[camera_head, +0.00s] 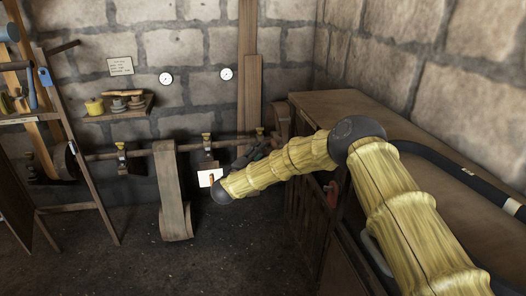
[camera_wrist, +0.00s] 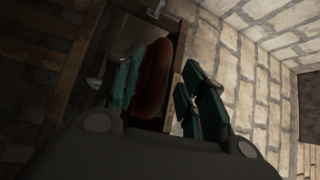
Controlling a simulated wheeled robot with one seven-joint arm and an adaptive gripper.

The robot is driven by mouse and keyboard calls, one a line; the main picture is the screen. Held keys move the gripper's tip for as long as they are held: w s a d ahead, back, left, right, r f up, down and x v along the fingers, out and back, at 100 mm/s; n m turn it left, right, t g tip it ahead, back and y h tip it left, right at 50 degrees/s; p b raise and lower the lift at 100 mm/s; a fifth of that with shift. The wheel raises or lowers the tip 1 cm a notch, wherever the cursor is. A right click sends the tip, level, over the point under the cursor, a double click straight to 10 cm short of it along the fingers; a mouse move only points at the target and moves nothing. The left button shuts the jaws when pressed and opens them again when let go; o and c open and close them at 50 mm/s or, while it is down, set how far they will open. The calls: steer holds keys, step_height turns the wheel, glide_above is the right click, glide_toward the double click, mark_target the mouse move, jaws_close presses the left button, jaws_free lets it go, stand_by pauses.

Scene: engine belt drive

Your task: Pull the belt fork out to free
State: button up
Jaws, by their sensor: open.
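My gripper (camera_wrist: 163,78) shows its two green-padded fingers spread apart in the wrist view. A rounded reddish-brown part (camera_wrist: 155,76) appears between or behind them; contact with it cannot be told. In the head view my gripper (camera_head: 252,156) is small and dark, near the line shaft (camera_head: 185,147) and partly hidden by my yellow-wrapped arm. A broad brown belt (camera_head: 172,195) hangs from the shaft. A white plate (camera_head: 205,178) with a small orange piece is beside my arm's dark joint. I cannot tell for sure which part is the belt fork.
A wooden bench or cabinet (camera_head: 345,108) stands at the right, with a red piece (camera_head: 332,190) on its front. A wooden rack (camera_head: 75,160) stands at the left. A wall shelf (camera_head: 118,110) holds pots, and two gauges hang nearby. The floor in front is clear.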

steer(key=v, duration=0.9)
steer(key=shift+s, duration=0.15)
steer(key=shift+a+f, duration=0.1)
steer(key=shift+a, duration=0.1)
